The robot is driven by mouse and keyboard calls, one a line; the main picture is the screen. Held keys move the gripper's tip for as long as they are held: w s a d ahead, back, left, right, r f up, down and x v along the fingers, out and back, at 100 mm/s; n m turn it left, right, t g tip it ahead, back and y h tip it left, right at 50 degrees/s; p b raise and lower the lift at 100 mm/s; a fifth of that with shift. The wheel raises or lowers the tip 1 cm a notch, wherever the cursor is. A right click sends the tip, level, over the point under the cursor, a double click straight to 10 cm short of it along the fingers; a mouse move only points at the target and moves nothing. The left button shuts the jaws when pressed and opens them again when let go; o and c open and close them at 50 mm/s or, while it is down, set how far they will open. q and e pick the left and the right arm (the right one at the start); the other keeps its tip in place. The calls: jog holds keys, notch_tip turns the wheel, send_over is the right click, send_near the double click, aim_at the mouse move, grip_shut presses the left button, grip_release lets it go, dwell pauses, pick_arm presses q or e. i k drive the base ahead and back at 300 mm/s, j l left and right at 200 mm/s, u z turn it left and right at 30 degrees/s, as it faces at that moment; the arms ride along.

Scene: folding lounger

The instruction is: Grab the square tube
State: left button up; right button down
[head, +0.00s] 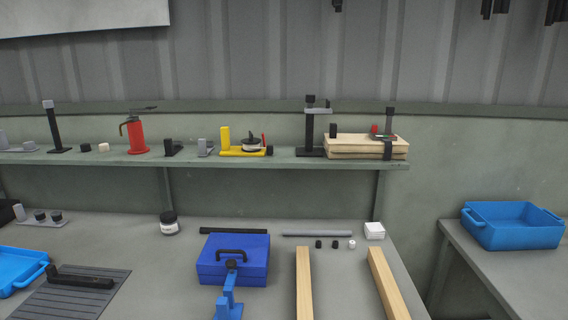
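Two long thin bars lie near the back of the workbench in the head view. One is a dark, straight-edged bar (233,231) behind the blue toolbox. The other is a grey bar (317,234) to its right, left of a small white box. I cannot tell from their profiles which is the square tube. Both lie flat and nothing holds them. Neither of my grippers is in view.
A blue toolbox (233,259) and a blue stand-like tool (229,298) stand in front of the dark bar. Two wooden beams (304,284) lie at the front right. A shelf (285,158) with tools overhangs the back. A blue bin (512,226) sits on the right table.

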aim_at(53, 276)
jog(key=u, duration=1.3)
jog(key=i+j+z, duration=0.6)
jog(key=j+z, duration=0.2)
